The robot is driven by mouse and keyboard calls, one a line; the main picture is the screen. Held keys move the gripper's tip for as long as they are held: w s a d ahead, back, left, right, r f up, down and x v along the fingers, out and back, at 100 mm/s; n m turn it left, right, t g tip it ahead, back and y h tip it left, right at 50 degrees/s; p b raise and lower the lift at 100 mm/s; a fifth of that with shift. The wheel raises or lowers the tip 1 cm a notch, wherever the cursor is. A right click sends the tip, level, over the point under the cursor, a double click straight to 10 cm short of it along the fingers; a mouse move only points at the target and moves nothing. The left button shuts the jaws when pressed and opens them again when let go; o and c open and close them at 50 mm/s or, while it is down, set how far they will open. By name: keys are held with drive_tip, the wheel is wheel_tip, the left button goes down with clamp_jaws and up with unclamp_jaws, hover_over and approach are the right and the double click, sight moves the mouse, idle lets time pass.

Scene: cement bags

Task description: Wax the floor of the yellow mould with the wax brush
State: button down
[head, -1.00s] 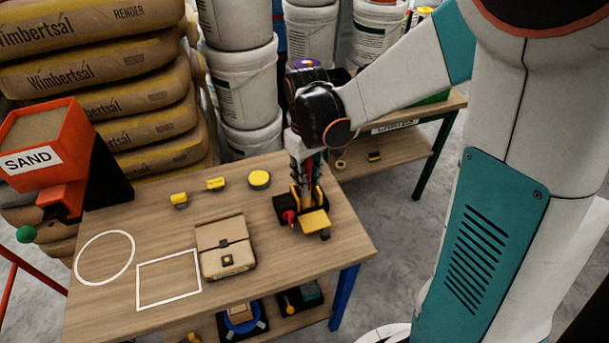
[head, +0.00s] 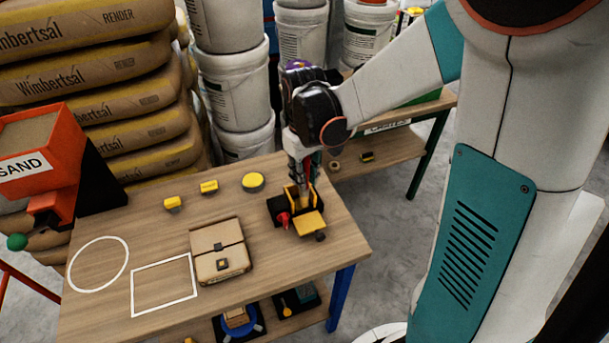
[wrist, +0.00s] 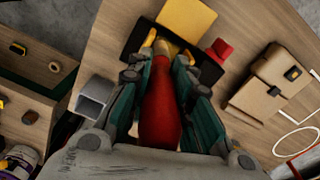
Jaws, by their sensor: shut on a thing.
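The yellow mould (head: 309,224) stands on a dark base near the right end of the wooden table, its yellow flap facing the front. It also shows at the top of the wrist view (wrist: 187,22). My gripper (head: 303,178) points down over the mould. In the wrist view its fingers (wrist: 160,72) are shut on the red handle of the wax brush (wrist: 158,115). The brush's tan lower end (head: 308,203) reaches down into the mould. Whether the bristles touch the floor is hidden. A red part (head: 284,219) sits at the mould's left side.
A tan paper bag (head: 220,252) lies left of the mould. Two small yellow blocks (head: 209,187) and a round yellow-topped piece (head: 253,182) stand behind. A white circle and square mark bare table at left. The sand hopper (head: 38,150) is at far left; buckets (head: 236,90) stand behind.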

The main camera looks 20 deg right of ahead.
drive_tip(key=shift+w, duration=0.8)
drive_tip(key=shift+a, duration=0.3)
drive_tip(key=shift+a, duration=0.6)
drive_tip(key=shift+s, duration=0.15)
idle(0.3)
drive_tip(key=shift+s, duration=0.35)
drive_tip(key=shift+s, duration=0.45)
drive_tip(key=shift+d, duration=0.35)
drive_tip(key=shift+d, duration=0.35)
